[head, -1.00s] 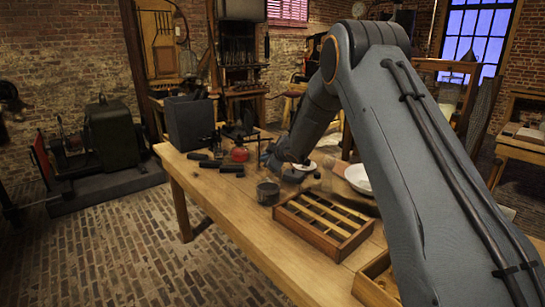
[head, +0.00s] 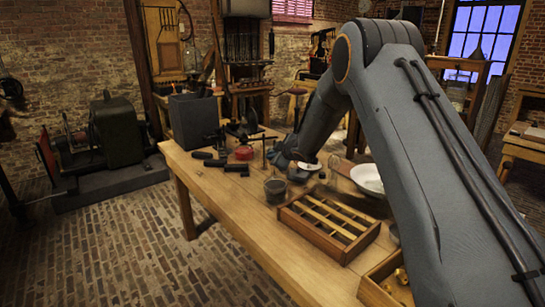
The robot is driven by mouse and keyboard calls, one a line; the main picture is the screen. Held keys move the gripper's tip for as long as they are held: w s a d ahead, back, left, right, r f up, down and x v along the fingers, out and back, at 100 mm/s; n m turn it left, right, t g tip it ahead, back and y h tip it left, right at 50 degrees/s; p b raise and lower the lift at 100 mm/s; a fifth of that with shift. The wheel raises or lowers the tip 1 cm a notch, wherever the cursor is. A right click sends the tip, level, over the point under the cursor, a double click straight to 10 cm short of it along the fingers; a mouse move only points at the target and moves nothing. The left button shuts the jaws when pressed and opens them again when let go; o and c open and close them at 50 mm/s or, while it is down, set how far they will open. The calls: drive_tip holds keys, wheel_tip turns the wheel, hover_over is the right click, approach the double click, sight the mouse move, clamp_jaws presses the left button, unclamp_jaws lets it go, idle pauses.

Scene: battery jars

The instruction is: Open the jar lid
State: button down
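A small dark, open-topped jar (head: 275,189) stands on the wooden bench, left of the divided tray. A clear glass jar (head: 340,177) appears to stand farther right, partly hidden by my arm. A small pale round piece (head: 310,166), possibly a lid, lies beside the end of my arm; I cannot tell whether it sits on a jar. My gripper (head: 296,170) is low over the bench behind the dark jar. Its fingers are small and dark here, so I cannot tell whether they are open or hold anything.
A wooden divided tray (head: 312,243) sits near the bench's front edge. A white bowl (head: 368,178) is to the right. A box with brass parts (head: 369,292) is at lower right. A red can (head: 244,153) and black pieces (head: 236,168) lie left. The bench's left front is clear.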

drive_tip(key=shift+r, duration=0.15)
idle(0.3)
drive_tip(key=c, duration=2)
unclamp_jaws()
drive_tip(key=shift+d, duration=0.1)
drive_tip(key=p+v, duration=0.1)
drive_tip(key=v, duration=0.2)
drive_tip(key=p+v, duration=0.2)
drive_tip(key=v, duration=0.1)
drive_tip(key=p+v, duration=0.1)
drive_tip(key=v, duration=0.2)
drive_tip(key=shift+w+d+r, duration=0.25)
drive_tip(key=shift+w+d, duration=0.1)
drive_tip(key=shift+w, duration=0.05)
drive_tip(key=shift+b+v, duration=0.75)
drive_tip(key=shift+v, duration=3.1)
drive_tip(key=shift+s, duration=0.1)
